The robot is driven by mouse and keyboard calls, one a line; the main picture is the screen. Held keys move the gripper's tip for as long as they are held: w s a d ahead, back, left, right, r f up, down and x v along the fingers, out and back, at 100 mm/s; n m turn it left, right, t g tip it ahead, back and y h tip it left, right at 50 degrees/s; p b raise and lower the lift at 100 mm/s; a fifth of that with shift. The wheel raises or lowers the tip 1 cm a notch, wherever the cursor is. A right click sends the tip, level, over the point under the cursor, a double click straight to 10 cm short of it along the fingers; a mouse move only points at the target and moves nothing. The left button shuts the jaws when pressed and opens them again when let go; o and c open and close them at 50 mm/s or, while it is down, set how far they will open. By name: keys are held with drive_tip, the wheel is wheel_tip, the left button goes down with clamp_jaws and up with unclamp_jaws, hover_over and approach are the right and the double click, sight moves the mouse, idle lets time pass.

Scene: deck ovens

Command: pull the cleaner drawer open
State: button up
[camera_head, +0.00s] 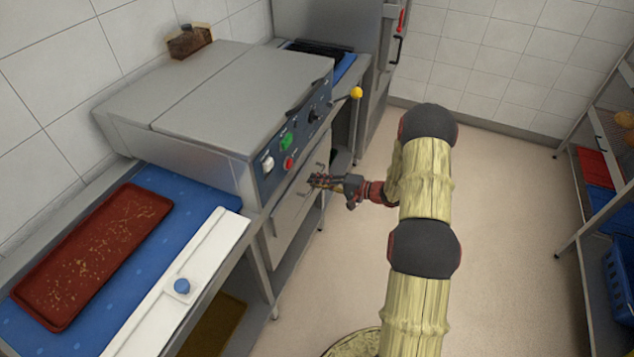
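The cleaner drawer appears to be the grey front panel (286,222) below the control panel of the large steel machine (215,95). A thin bar handle shows near its upper edge, partly hidden by my gripper. The panel looks flush with the machine front. My gripper (318,181), dark with a red wrist, reaches from the right to the right part of this panel. Its fingers point left, at or just in front of the handle. I cannot tell whether they touch it, or whether they are open or shut.
A blue belt table (200,186) with a reddish-brown tray (95,250) and a white rail (185,270) stands at the left. A yellow knob (356,92) sticks out at the machine's right end. A rack (598,170) stands at the right. The floor between is clear.

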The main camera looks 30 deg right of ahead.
clamp_jaws()
drive_tip(key=shift+s+f, duration=0.1)
idle(0.4)
drive_tip(key=f+b+v, duration=0.1)
drive_tip(key=f+v, duration=0.2)
drive_tip(key=v, duration=1.1)
drive_tip(key=s+f+b+v, duration=0.1)
drive_tip(key=f+v, duration=0.2)
drive_tip(key=v, duration=1.1)
drive_tip(key=shift+s+d, duration=0.35)
drive_tip(key=shift+d, duration=0.3)
drive_tip(key=shift+o, duration=1.9)
unclamp_jaws()
drive_tip(key=shift+o, duration=0.4)
drive_tip(key=shift+r, duration=0.1)
